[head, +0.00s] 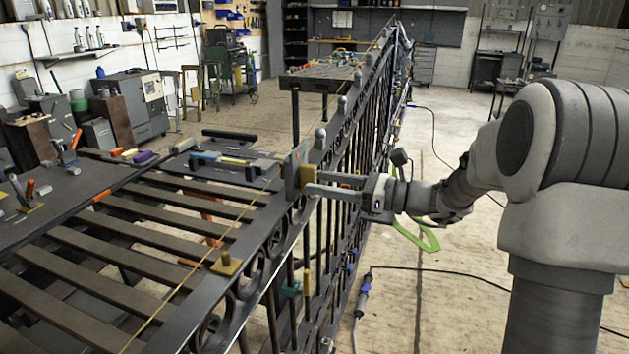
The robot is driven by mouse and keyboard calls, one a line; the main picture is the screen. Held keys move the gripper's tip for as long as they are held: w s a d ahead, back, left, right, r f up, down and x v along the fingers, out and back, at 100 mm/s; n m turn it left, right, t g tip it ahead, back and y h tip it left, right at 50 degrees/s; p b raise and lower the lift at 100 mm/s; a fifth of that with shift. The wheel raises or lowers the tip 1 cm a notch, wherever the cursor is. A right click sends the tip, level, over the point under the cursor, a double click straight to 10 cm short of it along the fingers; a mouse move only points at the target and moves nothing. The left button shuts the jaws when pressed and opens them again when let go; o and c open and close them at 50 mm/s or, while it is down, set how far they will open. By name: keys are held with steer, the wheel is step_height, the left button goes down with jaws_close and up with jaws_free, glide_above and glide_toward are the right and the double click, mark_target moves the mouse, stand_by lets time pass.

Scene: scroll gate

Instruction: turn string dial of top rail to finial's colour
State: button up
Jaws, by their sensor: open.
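The dark top rail (254,258) of the scroll gate runs from the bottom left up to the back. A thin yellow string (172,298) stretches along it. A yellow-brass piece with a dark plate (291,178) stands on the rail; I cannot clearly make out a dial or its colour marks. Grey, ball-topped finials (320,139) stand along the rail behind it. My gripper (311,183) reaches in from the right, its two pale fingers apart at the brass piece. I cannot tell whether they touch it.
The slatted bench (120,235) with tools and clamps lies left of the gate. A green-handled tool (417,238) is below my wrist. Cables cross the floor (470,290), which is otherwise open at right.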

steer(key=v, duration=1.5)
steer(key=shift+p, duration=0.4)
